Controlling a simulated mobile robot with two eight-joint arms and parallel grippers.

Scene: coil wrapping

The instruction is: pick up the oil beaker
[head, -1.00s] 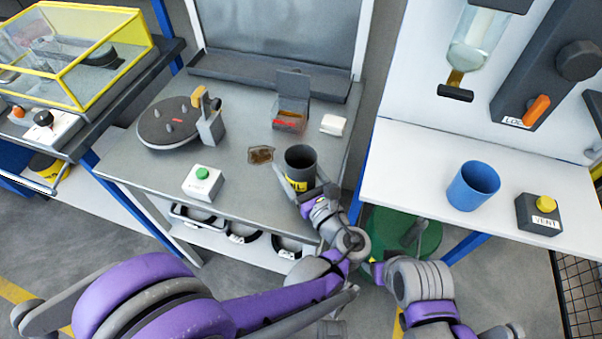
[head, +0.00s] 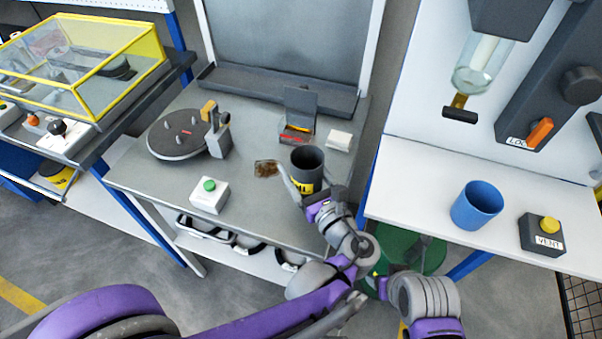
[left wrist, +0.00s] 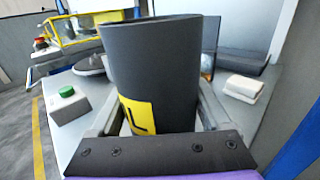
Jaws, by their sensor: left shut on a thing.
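The oil beaker (head: 308,164) is a dark grey open cup with a yellow label, upright over the right front part of the grey worktable (head: 258,215). My left gripper (head: 305,190) is shut around its sides, one finger on each side. The beaker appears slightly above the tabletop; the gap under it is hard to see. In the left wrist view the beaker (left wrist: 160,70) fills the middle between the fingers, its yellow label partly showing. Its contents are hidden there. Part of my right arm shows at the lower right of the head view; its gripper does not show.
A brown patch (head: 266,168) lies left of the beaker. A green-button box (head: 209,195), a round turntable (head: 178,140), a dark open box (head: 298,115) and a white block (head: 340,139) surround it. A blue cup (head: 477,206) stands on the white right-hand table (head: 415,195).

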